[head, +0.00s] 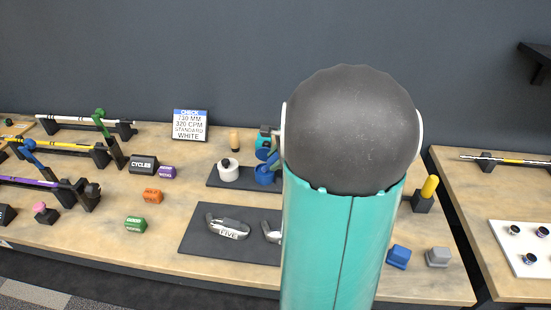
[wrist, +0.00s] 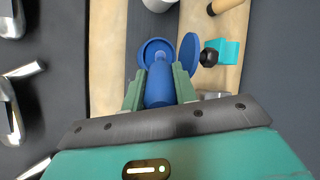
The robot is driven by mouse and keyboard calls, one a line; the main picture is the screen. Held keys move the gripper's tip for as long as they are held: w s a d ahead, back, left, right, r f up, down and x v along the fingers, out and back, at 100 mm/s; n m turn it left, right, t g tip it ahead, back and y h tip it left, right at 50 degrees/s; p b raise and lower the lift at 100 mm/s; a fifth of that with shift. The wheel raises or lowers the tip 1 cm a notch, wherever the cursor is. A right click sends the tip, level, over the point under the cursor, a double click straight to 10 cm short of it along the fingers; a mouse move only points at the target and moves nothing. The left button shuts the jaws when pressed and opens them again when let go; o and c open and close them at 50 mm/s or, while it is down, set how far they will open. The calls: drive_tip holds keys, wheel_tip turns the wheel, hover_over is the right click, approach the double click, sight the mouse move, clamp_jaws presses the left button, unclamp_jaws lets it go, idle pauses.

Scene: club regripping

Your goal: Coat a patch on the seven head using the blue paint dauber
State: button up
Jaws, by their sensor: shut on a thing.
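My gripper (wrist: 158,74) is shut on a blue cylinder, the paint dauber (wrist: 158,92), with one green finger on either side. A round blue dish or pot (wrist: 148,48) shows at the dauber's far end; I cannot tell whether they touch. A thin blue disc (wrist: 191,52) stands beside it. In the head view my arm hides the gripper and the dauber, and blue parts (head: 266,176) show beside it. Metal club heads (head: 228,229) lie on a dark mat (head: 200,250); similar heads (wrist: 12,112) line the wrist view's left edge. I cannot tell which is the seven.
A white round pot (head: 229,171) and a wooden-handled item (head: 234,140) stand behind the club heads. A teal block with a black knob (wrist: 209,57) is close right of the blue disc. Cradled shafts (head: 60,148) and small blocks (head: 152,196) occupy the bench's left.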

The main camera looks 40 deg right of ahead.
drive_tip(key=shift+r, duration=0.1)
drive_tip(key=shift+r, duration=3.4)
drive_tip(key=shift+a, duration=0.15)
